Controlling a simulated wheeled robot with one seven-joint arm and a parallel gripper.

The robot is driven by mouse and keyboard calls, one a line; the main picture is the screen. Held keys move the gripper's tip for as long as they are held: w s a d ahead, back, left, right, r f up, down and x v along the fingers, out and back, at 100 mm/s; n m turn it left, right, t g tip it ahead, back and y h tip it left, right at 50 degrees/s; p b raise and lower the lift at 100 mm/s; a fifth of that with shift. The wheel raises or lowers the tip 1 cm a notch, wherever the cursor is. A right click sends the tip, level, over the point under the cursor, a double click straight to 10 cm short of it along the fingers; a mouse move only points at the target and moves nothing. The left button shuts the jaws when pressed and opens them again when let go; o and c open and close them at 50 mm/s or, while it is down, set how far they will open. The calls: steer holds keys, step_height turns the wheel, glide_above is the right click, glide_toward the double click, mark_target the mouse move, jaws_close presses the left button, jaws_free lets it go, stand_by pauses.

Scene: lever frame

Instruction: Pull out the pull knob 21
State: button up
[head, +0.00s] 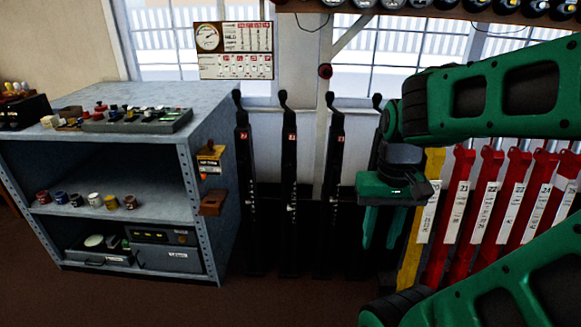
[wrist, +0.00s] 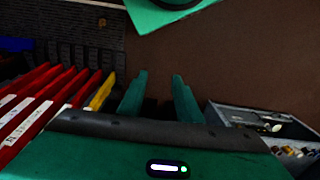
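Black upright levers with rounded knobs and small red number tags stand in a row in the head view: one at left (head: 243,170), one in the middle (head: 291,170) and one at right (head: 336,170). The tags are too small to read surely, so I cannot tell which is pull knob 21. Red levers (head: 462,190) with white labels stand at the right; one label seems to read 21. My gripper (head: 381,235) points down in front of the frame, right of the black levers. It is open and empty; its parted fingers also show in the wrist view (wrist: 159,85).
A grey shelf unit (head: 190,215) with jars and tools stands at left. A yellow lever (head: 420,235) is close right of my gripper. The floor (head: 150,300) in front is clear.

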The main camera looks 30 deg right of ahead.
steer(key=shift+o, duration=1.2)
steer(key=shift+s+r, duration=0.1)
steer(key=shift+s, duration=0.1)
steer(key=w+d+f+n+t+h, duration=0.1)
steer(key=w+d+f+n+h, duration=0.3)
steer(key=w+d, duration=0.4)
steer(key=w+d+f+n+h, duration=0.3)
steer(key=w+d+n, duration=0.3)
steer(key=w, duration=0.4)
steer(key=w+d+f+n+t+h, duration=0.1)
steer(key=w+d+f+n+h, duration=0.25)
steer(key=w+d, duration=0.4)
steer(key=n+t, duration=1.3)
steer(key=n, duration=1.2)
glide_toward(288, 167)
steer(key=x, duration=1.1)
steer(key=shift+w+f, duration=0.1)
steer(key=shift+w, duration=0.15)
